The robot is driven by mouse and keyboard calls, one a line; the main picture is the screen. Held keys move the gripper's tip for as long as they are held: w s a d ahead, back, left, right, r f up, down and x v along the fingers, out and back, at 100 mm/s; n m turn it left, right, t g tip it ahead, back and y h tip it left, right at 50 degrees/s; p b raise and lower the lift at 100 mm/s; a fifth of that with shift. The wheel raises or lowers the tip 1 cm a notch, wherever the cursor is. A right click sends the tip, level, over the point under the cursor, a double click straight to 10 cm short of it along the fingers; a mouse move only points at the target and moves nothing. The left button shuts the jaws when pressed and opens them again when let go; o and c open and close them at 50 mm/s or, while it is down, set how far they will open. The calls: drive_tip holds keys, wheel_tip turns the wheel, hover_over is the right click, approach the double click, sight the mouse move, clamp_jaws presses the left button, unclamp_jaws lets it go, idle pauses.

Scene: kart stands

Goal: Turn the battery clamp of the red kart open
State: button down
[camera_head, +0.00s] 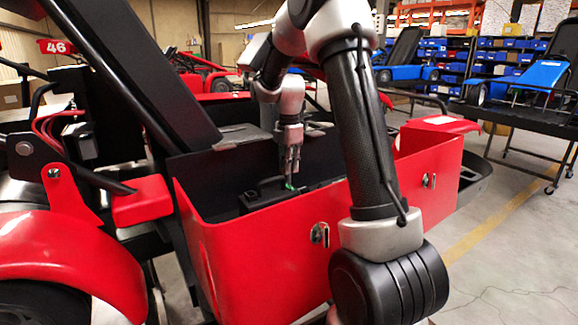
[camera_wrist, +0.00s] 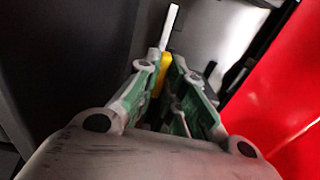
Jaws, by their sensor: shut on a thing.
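The red kart (camera_head: 270,262) stands close in front of me in the head view, its red side box open at the top. A black battery (camera_head: 262,194) sits inside the box. My gripper (camera_head: 290,182) points down into the box at the battery's right part. In the wrist view, my gripper (camera_wrist: 163,82) is shut on a yellow piece (camera_wrist: 163,72), which looks like the battery clamp's handle. A pale bar (camera_wrist: 170,28) shows just beyond it. The fingers hide much of the clamp, and its turn angle cannot be told.
The box's red wall (camera_wrist: 275,95) rises close on the right in the wrist view. A blue kart (camera_head: 535,78) rests on a black stand at right. Clear floor (camera_head: 520,255) lies at right.

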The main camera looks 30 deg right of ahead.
drive_tip(key=c, duration=1.5)
unclamp_jaws()
drive_tip(key=shift+r, duration=0.1)
wheel_tip(320, 180, up, 12)
drive_tip(key=shift+f, duration=0.1)
